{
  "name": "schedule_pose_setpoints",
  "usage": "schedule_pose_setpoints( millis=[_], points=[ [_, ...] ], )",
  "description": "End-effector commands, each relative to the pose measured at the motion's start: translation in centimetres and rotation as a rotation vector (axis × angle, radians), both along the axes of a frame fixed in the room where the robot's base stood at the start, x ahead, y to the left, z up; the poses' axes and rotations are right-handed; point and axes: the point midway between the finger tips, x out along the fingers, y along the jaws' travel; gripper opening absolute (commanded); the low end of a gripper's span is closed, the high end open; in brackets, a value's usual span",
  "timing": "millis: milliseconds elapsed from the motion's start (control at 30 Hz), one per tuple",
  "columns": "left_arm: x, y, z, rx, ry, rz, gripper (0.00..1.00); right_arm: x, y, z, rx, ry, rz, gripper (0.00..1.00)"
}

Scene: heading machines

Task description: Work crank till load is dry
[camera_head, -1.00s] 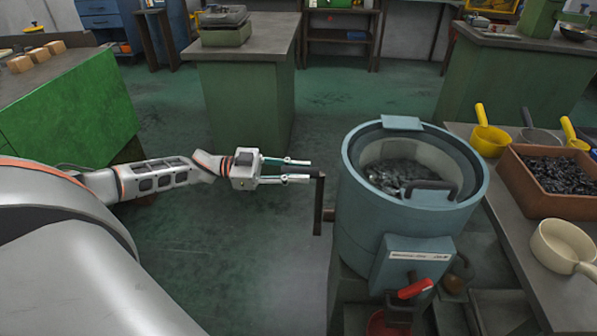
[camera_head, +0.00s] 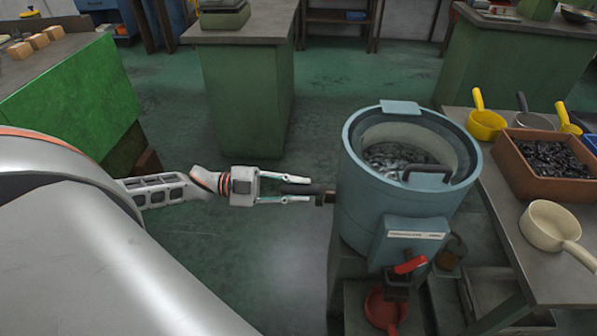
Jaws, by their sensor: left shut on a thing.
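A blue-grey drum machine (camera_head: 385,205) stands right of centre. Its open top shows a load of grey pieces (camera_head: 397,157); I cannot tell how wet they are. A crank (camera_head: 300,188) sticks out of the drum's left side, with its dark grip toward my arm. My left gripper (camera_head: 293,189) has its two fingers around that dark grip and is shut on it. The crank's arm is mostly hidden or seen end-on. My right gripper is not in view.
A red-handled tap (camera_head: 410,266) sits low on the drum's front, above a red bowl (camera_head: 386,309). The right bench holds a brown box of dark pieces (camera_head: 512,172), a cream pan (camera_head: 549,222) and scoops. Green floor (camera_head: 250,250) is clear left of the drum.

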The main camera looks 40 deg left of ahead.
Motion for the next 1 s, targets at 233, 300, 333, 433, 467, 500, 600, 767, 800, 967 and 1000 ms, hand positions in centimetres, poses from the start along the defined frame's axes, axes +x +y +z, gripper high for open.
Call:
schedule_pose_setpoints(
  millis=[233,300,333,433,467,500,600,767,800,967,1000],
  points=[
    [-2.6,-1.6,-3.1,0.117,-0.191,-0.002,0.00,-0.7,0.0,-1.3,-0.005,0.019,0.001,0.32],
    [-3.1,-1.9,-3.9,0.151,-0.244,-0.001,0.00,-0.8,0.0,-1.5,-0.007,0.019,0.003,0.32],
    [-3.3,-2.0,-4.3,0.164,-0.264,-0.002,0.00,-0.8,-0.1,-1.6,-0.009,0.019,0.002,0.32],
    [-3.9,-2.4,-5.3,0.205,-0.333,-0.001,0.00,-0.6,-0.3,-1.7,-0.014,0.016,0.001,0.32],
    [-4.1,-2.4,-5.6,0.217,-0.351,-0.002,0.00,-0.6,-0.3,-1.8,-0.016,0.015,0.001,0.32],
    [-4.3,-2.6,-6.0,0.232,-0.374,-0.002,0.00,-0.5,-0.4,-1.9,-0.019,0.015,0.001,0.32],
    [-4.6,-2.8,-6.8,0.264,-0.427,-0.002,0.00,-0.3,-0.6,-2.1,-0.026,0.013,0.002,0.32],
    [-4.9,-3.0,-7.8,0.272,-0.439,-0.003,0.00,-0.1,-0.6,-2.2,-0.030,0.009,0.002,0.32],
    [-5.0,-3.0,-8.0,0.272,-0.439,-0.003,0.00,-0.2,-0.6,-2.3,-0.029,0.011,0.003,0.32],
    [-5.1,-3.1,-8.4,0.272,-0.439,-0.001,0.00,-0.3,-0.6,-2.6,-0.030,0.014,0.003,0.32],
    [-5.1,-3.1,-8.5,0.272,-0.439,-0.001,0.00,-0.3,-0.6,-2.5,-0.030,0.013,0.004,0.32]
  ],
)
